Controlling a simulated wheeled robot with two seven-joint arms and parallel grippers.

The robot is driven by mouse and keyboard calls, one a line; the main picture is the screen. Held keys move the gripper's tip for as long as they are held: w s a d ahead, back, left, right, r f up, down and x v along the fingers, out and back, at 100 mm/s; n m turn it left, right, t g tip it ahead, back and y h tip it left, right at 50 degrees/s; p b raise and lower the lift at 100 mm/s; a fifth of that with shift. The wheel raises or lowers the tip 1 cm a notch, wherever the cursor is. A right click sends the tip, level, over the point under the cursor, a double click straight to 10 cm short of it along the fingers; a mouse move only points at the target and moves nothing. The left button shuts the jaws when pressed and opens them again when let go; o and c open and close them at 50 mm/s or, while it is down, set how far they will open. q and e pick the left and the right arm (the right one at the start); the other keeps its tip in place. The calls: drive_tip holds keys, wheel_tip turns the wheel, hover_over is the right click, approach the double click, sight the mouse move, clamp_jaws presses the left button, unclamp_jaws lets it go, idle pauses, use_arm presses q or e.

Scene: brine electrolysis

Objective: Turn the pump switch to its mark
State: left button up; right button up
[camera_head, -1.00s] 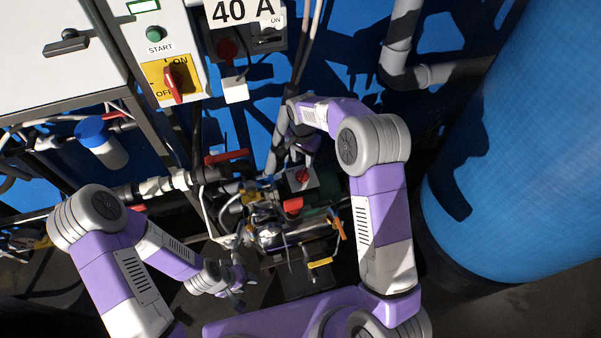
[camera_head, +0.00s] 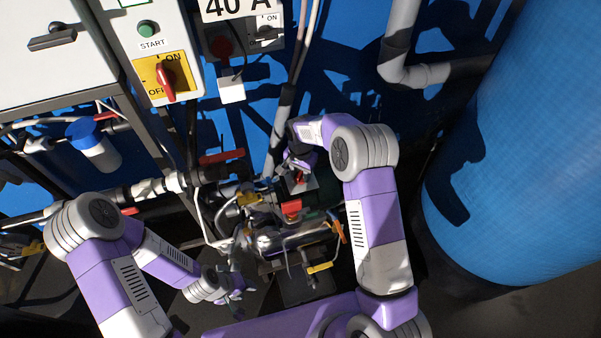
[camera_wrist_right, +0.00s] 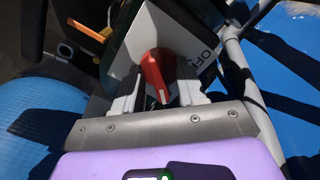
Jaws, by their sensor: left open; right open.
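The pump switch is a red knob on a pale box on the pump, partly hidden by my right gripper in the head view. My left gripper (camera_head: 234,284) is open and empty, low left of the pump.
The pump with its pipes and yellow-handled valves (camera_head: 320,267) lies in the middle. A red valve handle (camera_head: 222,156) is left of the switch. A panel has a red-and-yellow rotary switch (camera_head: 166,80) and a green START button (camera_head: 147,28). A blue tank (camera_head: 520,170) fills the right.

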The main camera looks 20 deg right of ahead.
clamp_jaws()
drive_tip(key=n+p, duration=0.1)
drive_tip(key=n, duration=0.3)
drive_tip(key=n+p, duration=0.1)
drive_tip(key=n, duration=0.3)
drive_tip(key=shift+n, duration=0.3)
drive_tip(key=n+p, duration=0.1)
drive_tip(key=n, duration=0.8)
drive_tip(key=shift+p, duration=0.3)
drive_tip(key=shift+n, duration=0.3)
